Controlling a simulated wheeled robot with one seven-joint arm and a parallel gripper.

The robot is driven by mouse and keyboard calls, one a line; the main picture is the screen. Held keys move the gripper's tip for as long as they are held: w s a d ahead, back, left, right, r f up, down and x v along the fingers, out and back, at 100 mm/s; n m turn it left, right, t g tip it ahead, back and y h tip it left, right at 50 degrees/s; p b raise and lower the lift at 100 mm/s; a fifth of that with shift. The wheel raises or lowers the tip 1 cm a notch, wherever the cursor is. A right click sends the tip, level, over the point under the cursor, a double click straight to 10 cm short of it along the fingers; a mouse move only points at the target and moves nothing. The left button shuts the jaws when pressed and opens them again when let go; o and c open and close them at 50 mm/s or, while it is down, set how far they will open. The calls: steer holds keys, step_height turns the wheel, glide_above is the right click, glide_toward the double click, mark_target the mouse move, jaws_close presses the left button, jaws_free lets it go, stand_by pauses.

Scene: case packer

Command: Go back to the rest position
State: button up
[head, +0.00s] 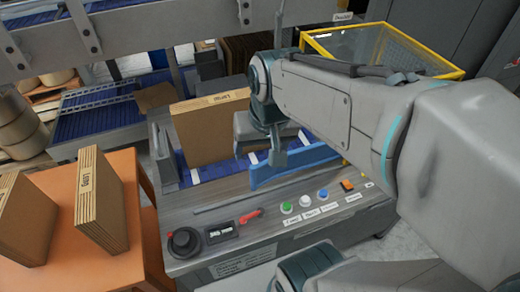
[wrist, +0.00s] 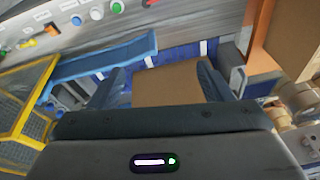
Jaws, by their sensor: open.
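My gripper (head: 270,155) hangs over the case packer's blue belt, pointing down, just right of a brown carton (head: 208,135) in the head view. In the wrist view the two dark fingers (wrist: 160,88) are spread apart. A flat brown carton face (wrist: 168,84) shows in the gap between them, and I cannot tell whether either finger touches it. In the head view the carton stands upright on the blue belt (head: 212,170).
A control panel with buttons (head: 305,203) and a blue guide bar (head: 295,167) lie in front. An orange table (head: 55,215) with flat cartons (head: 100,205) is at left. A yellow-framed mesh bin (head: 385,45) stands behind my arm. A grey rail (head: 130,35) crosses the back.

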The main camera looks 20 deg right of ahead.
steer(key=s, duration=0.1)
steer(key=s+f+n, duration=0.1)
steer(key=s+n, duration=0.1)
steer(key=shift+s+f, duration=0.15)
steer(key=shift+f, duration=0.15)
